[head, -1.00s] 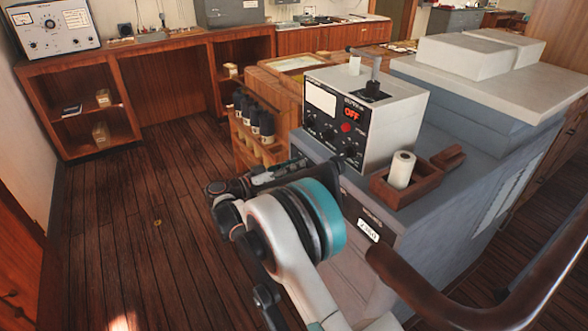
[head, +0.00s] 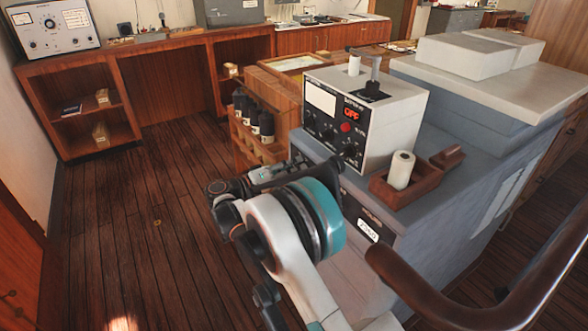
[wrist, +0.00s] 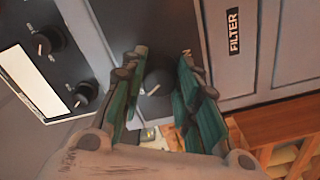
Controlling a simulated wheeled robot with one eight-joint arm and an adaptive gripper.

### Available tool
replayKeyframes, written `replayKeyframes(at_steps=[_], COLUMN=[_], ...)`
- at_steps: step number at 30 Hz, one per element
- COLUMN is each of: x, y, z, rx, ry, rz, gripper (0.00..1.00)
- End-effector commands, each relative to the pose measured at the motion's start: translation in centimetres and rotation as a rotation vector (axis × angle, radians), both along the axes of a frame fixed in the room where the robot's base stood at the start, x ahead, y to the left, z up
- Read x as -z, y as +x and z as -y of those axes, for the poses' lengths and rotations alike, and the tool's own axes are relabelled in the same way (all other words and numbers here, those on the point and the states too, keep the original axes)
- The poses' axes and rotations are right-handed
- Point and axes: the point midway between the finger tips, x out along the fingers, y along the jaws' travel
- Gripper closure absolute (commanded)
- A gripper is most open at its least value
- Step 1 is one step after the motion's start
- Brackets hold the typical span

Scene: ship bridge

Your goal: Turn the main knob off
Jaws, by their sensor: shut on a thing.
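The control box (head: 395,120) is grey with a black front panel, a red button and several dark knobs. A red "OFF" reads on its panel. In the wrist view, a dark round knob (wrist: 158,80) with a pale pointer mark sits between the green-padded fingers of my gripper (wrist: 163,58). The fingers are shut on its sides. A label beside it is mostly hidden by the right finger; only an "N" shows. In the head view, my arm reaches the lower front of the panel, and the fingertips and the held knob are hard to make out.
Two other knobs (wrist: 45,42) and (wrist: 85,95) are left of my fingers. A wooden tray (head: 425,180) with a white roll stands right of the box. A rack of dark bottles (head: 253,120) is at left. A brown handrail (head: 440,300) crosses the front right.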

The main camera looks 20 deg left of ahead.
Motion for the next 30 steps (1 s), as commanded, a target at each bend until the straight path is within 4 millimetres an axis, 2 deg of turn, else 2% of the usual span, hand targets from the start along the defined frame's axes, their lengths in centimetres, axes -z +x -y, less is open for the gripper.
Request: replayKeyframes(at_steps=[13, 14, 16, 17, 26, 30], x=[0.05, 0.05, 0.04, 0.04, 0.02, 0.02], y=[0.00, 0.00, -0.01, -0.01, -0.02, -0.61], z=[-0.05, -0.05, -0.04, -0.04, -0.03, -0.56], rx=[-0.001, -0.001, 0.000, 0.000, 0.000, -0.001], ry=[-0.008, -0.008, -0.008, -0.008, -0.008, -0.007], rz=[-0.007, -0.007, -0.008, -0.008, -0.006, -0.007], gripper=[0.95, 0.69, 0.53, 0.50, 0.50, 0.50])
